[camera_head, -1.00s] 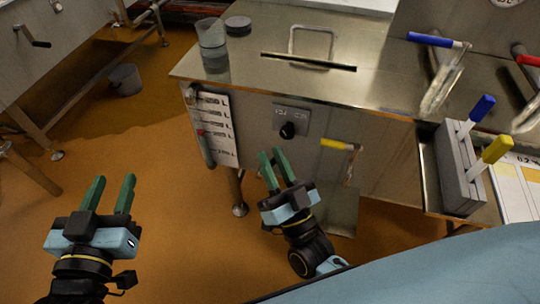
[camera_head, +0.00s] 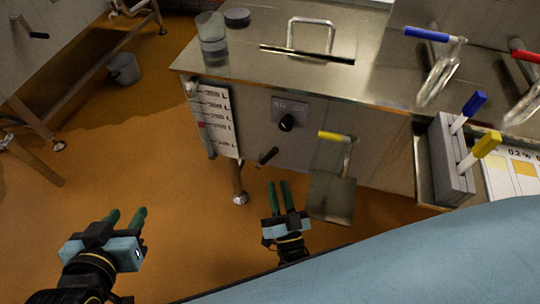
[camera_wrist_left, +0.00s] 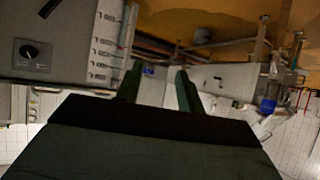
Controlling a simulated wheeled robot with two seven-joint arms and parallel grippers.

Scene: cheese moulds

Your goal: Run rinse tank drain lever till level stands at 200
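The metal tank cabinet (camera_head: 370,150) has a white level scale (camera_head: 217,120) on its front left corner, with a red mark beside it; its numbers are too small to read. The scale also shows in the left wrist view (camera_wrist_left: 107,45). A black-handled lever (camera_head: 267,157) sticks out low on the front, and a yellow-handled lever (camera_head: 335,136) is to its right. I cannot tell which is the drain lever. My right gripper (camera_head: 279,187) is open and empty, below the black handle in the picture and apart from it. My left gripper (camera_head: 125,216) is open and empty at lower left.
A black knob (camera_head: 286,122) sits on the front panel. A clear beaker (camera_head: 212,42) and a dark round lid (camera_head: 237,17) stand on top. A grey block (camera_head: 452,160) holds blue and yellow handles at right. A bucket (camera_head: 124,68) stands on open floor at left.

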